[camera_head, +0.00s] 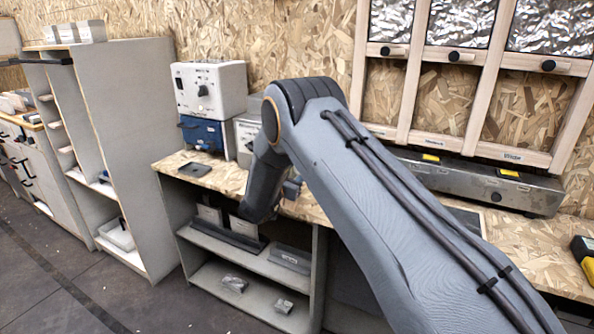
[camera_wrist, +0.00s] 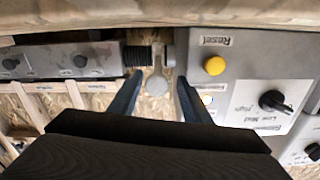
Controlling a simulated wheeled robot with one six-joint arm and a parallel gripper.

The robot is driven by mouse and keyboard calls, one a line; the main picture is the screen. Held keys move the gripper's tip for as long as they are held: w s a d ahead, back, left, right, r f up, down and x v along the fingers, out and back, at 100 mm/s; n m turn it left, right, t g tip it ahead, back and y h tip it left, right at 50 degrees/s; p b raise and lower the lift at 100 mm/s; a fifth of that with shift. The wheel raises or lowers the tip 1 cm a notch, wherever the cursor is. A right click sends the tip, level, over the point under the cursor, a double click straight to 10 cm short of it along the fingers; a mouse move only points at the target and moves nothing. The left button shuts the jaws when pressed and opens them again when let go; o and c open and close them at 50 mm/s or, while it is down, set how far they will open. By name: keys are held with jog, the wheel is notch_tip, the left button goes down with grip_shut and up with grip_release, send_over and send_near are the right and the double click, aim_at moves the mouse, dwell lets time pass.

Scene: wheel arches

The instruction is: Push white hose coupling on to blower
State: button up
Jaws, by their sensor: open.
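In the wrist view my gripper (camera_wrist: 160,78) is open, with its two blue-grey fingers apart. Between and beyond the fingertips is a pale grey fitting (camera_wrist: 167,48) with a rounded piece below it, probably the white hose coupling; I cannot tell for sure. A black ribbed hose end (camera_wrist: 137,55) lies just left of it. Right of it is a grey-white control box (camera_wrist: 235,95) with a yellow button and a black knob, perhaps the blower. I cannot tell whether fitting and box touch. In the head view my arm hides the fitting and most of my gripper.
In the head view a white box (camera_head: 209,88) with a knob stands on a blue box (camera_head: 203,138) on the wooden bench (camera_head: 225,180). A long grey metal unit (camera_head: 475,182) lies along the back right. A grey cabinet (camera_head: 125,130) stands left. Open shelves (camera_head: 235,258) are below the bench.

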jog(key=b+v, duration=0.1)
jog(key=v, duration=0.6)
jog(key=shift+s+a, duration=0.2)
jog(key=shift+s, duration=0.15)
jog(key=d+r+n+y, duration=0.1)
jog(key=y, duration=0.1)
jog(key=w+d+r+n+g+y, duration=0.1)
jog(key=y, duration=0.1)
jog(key=shift+w+d, duration=0.1)
jog(key=shift+w, duration=0.1)
jog(key=s+d+n+g+y, duration=0.1)
jog(key=s+d+g, duration=0.4)
jog(key=s, duration=1)
jog(key=s+d+n+g+y, duration=0.2)
jog(key=s+d+g, duration=0.2)
jog(key=s, duration=1.1)
jog(key=s+d+n+g+y, duration=0.1)
jog(key=s+d+g, duration=0.4)
jog(key=s, duration=1)
jog(key=d+n, duration=0.1)
jog(key=d, duration=0.2)
jog(key=shift+d+f+n+g+y, duration=0.25)
jog(key=shift+f+n+g+y, duration=0.05)
jog(key=shift+f+y, duration=0.1)
